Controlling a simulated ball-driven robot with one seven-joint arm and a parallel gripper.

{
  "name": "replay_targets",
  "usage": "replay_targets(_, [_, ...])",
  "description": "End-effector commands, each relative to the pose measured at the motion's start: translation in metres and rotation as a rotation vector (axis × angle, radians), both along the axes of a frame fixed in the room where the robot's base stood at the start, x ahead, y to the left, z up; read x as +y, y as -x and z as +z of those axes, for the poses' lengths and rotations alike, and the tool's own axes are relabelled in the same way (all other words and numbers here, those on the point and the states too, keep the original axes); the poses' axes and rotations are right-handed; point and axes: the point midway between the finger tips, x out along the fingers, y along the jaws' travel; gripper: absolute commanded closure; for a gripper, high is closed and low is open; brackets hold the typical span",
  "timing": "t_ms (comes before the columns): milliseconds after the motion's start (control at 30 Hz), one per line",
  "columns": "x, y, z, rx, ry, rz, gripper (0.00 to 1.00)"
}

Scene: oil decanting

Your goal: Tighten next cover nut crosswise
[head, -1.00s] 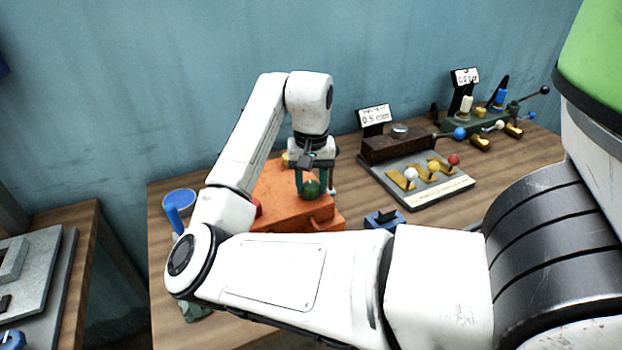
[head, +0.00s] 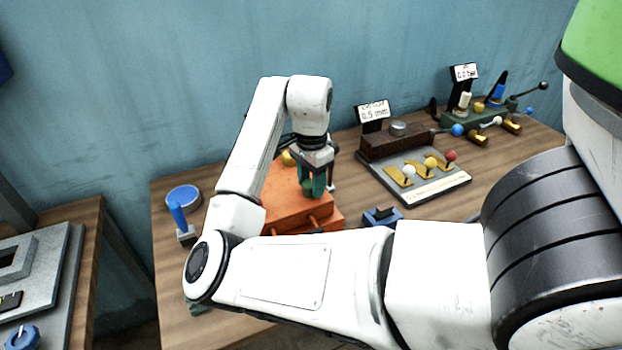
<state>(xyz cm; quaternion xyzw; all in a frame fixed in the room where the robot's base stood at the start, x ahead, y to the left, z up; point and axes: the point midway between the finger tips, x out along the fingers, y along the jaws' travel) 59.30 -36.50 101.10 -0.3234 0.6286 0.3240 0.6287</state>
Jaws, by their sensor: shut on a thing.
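An orange cover block (head: 285,212) lies on the wooden table, partly hidden behind my arm. My gripper (head: 312,192) points down over its right part, shut on a green nut (head: 308,186) that shows between the teal fingers. A yellow nut (head: 288,158) shows at the back of the block, left of my gripper. My forearm hides the block's left side, so I cannot see any other nut there.
A blue round dish (head: 183,197) and a blue-handled tool (head: 178,216) stand at the left. A small blue block (head: 382,217) is just right of the cover. A grey lever plate (head: 440,193) and a dark gauge block (head: 397,143) stand at right.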

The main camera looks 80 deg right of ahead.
Motion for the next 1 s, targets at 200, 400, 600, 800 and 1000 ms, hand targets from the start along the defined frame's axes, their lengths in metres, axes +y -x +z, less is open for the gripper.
replay_targets(200, [0.0001,-0.0004,0.0004,0.000,0.001,-0.203,0.87])
replay_targets(400, [0.0001,-0.0003,0.0000,-0.001,0.002,-0.393,0.87])
replay_targets(600, [0.0003,-0.0006,-0.0001,-0.002,0.002,-0.580,0.87])
replay_targets(800, [0.0005,-0.0005,-0.0001,-0.001,0.001,-0.744,0.87])
replay_targets(1000, [0.0006,-0.0004,-0.0001,-0.001,0.001,-0.867,0.87])
